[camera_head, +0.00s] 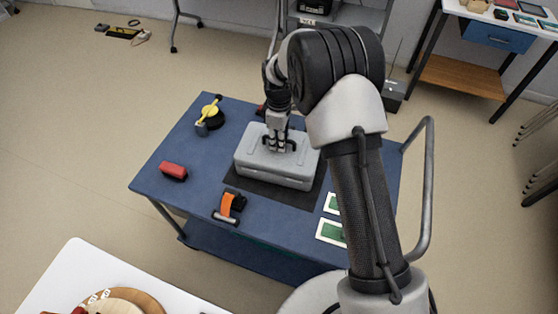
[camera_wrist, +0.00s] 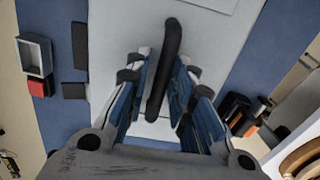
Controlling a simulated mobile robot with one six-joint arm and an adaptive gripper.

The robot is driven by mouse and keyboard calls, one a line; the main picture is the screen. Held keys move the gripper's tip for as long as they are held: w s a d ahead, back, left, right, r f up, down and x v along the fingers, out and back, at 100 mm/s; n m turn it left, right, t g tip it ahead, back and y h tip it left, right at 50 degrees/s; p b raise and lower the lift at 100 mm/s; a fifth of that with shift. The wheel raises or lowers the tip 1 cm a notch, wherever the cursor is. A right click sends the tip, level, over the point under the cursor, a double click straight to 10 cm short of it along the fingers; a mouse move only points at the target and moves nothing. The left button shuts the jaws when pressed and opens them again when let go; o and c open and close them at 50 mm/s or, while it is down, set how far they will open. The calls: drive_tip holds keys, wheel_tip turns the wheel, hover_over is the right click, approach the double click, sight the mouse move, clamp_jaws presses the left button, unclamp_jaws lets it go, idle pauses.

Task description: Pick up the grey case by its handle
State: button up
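The grey case (camera_head: 262,171) lies flat on a dark mat (camera_head: 237,183) on the blue cart top. Its pale lid (camera_wrist: 215,35) fills the middle of the wrist view. The black handle (camera_wrist: 168,50) stands up from the lid and runs nearly lengthwise in that view. My gripper (camera_wrist: 162,68) has one blue-padded finger on each side of the handle, with gaps showing, so it looks open around it. In the head view my gripper (camera_head: 280,147) points down at the lid's middle and partly hides the handle. Whether the fingertips touch the lid cannot be told.
On the blue cart (camera_head: 155,180) are a red block (camera_head: 174,171), an orange-and-black item (camera_head: 229,206), a yellow-and-black tool (camera_head: 210,112) and green cards (camera_head: 331,231). A metal rail (camera_head: 430,190) rises at the cart's right. A white table (camera_head: 75,270) stands at front left.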

clamp_jaws()
idle(0.6)
drive_tip(key=shift+w+r, duration=0.15)
